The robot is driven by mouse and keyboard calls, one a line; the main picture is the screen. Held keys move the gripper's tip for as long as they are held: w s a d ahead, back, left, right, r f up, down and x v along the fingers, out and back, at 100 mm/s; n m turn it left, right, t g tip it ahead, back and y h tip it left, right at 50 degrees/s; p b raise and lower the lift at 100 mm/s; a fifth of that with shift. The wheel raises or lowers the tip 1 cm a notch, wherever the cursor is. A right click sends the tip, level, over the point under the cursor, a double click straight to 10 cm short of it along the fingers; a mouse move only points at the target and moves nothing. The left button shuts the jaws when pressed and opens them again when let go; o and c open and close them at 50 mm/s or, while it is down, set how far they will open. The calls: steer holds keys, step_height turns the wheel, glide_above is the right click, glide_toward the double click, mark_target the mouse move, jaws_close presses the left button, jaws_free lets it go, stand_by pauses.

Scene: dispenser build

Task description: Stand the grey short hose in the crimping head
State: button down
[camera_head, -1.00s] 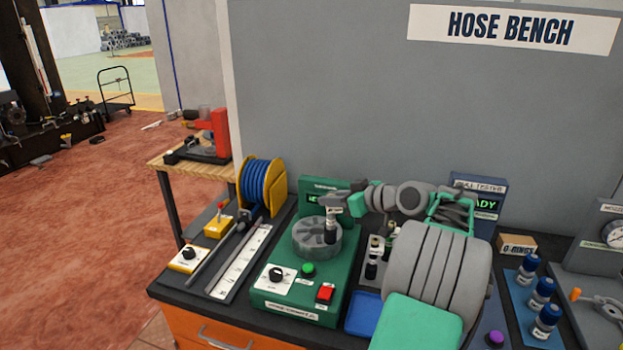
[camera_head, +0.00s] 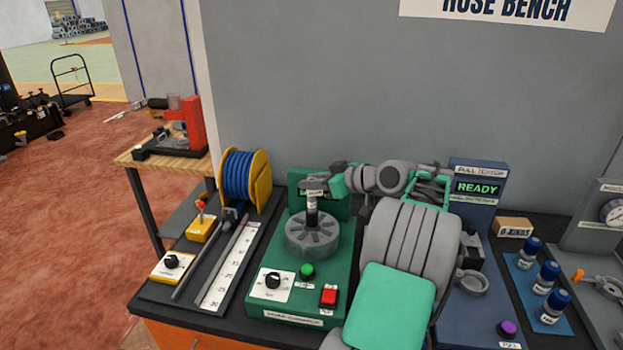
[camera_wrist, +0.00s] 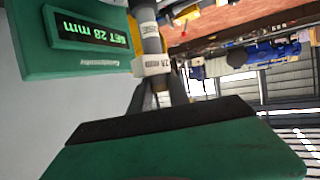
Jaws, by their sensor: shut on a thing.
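The grey short hose (camera_head: 312,213) hangs upright below my gripper (camera_head: 314,190) in the head view, dark, with a pale band. In the wrist view the hose (camera_wrist: 151,36) is grey and carries a white tag. My gripper is shut on it near the top. The crimping head (camera_head: 312,240) is a round grey ring of segments on the green crimper. The hose's lower end is over the middle of the ring; I cannot tell whether it is inside or just above.
The crimper has a dial (camera_head: 272,281), a green button (camera_head: 307,271) and a red switch (camera_head: 328,296). Its display (camera_wrist: 90,31) reads SET 28 mm. A ruler (camera_head: 230,265) and blue hose reel (camera_head: 243,180) lie left. The pull tester (camera_head: 478,188) stands right, showing READY.

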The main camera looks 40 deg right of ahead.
mark_target(313, 197)
steer(key=shift+f+b, duration=0.8)
steer(key=shift+f, duration=1.05)
steer(key=shift+f+b, duration=0.65)
steer(key=shift+b, duration=0.25)
steer(key=c, duration=1.5)
jaws_free()
steer(key=shift+s, duration=0.15)
steer(key=p+v, duration=0.3)
steer(key=v, duration=0.8)
